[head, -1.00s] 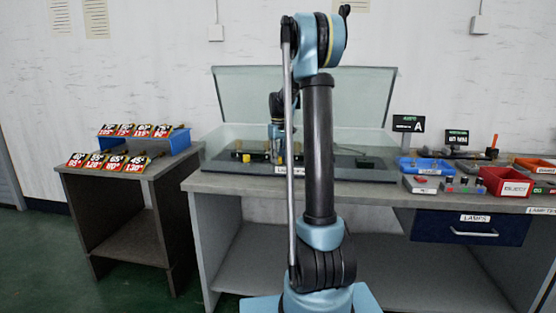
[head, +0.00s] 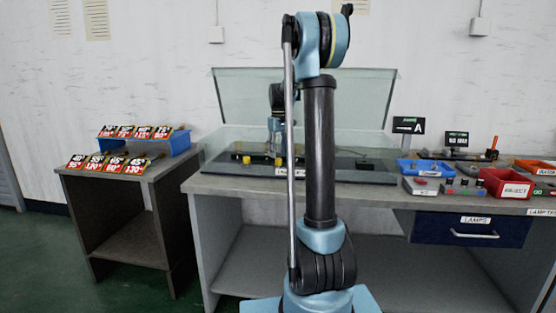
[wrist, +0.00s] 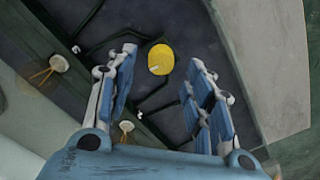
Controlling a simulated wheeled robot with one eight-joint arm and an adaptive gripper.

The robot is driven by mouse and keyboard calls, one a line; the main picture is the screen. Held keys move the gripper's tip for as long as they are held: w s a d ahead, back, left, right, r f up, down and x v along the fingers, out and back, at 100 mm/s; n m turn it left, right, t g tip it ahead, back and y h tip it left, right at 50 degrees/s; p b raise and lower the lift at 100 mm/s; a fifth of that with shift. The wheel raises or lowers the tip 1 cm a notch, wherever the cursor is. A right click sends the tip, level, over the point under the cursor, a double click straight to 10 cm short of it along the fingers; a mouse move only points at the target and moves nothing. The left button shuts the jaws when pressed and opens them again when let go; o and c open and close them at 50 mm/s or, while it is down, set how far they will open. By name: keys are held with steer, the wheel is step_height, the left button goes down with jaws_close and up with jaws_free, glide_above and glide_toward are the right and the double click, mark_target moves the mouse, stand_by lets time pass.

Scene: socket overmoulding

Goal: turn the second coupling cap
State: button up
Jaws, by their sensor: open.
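A round yellow cap (wrist: 161,55) with a small pale mark lies on a dark panel in the wrist view. My gripper (wrist: 162,60) is open, with one blue finger on each side of the cap in the picture. No contact with the cap shows, and the height above it is hard to judge. In the head view two small yellow caps (head: 246,160) (head: 278,162) stand on the dark bed inside the glass-lidded case. I cannot tell which one the wrist view shows.
The raised clear lid (head: 250,100) stands behind the bed. Black hoses or rods run beside the cap. Two cream discs (wrist: 59,63) (wrist: 126,126) sit at the left of the wrist view. A red bin (head: 505,185) and blue tray (head: 425,168) lie to the right.

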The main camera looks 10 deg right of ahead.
mark_target(279, 159)
steer(key=shift+r, duration=1.7)
steer(key=shift+s, duration=0.15)
steer(key=s+f+m+t, duration=0.1)
steer(key=s+f+m, duration=0.15)
steer(key=s, duration=2.25)
steer(key=s+f+m+t, duration=0.1)
steer(key=s+f+m, duration=0.1)
steer(key=s+f, duration=1.3)
steer(key=s, duration=0.4)
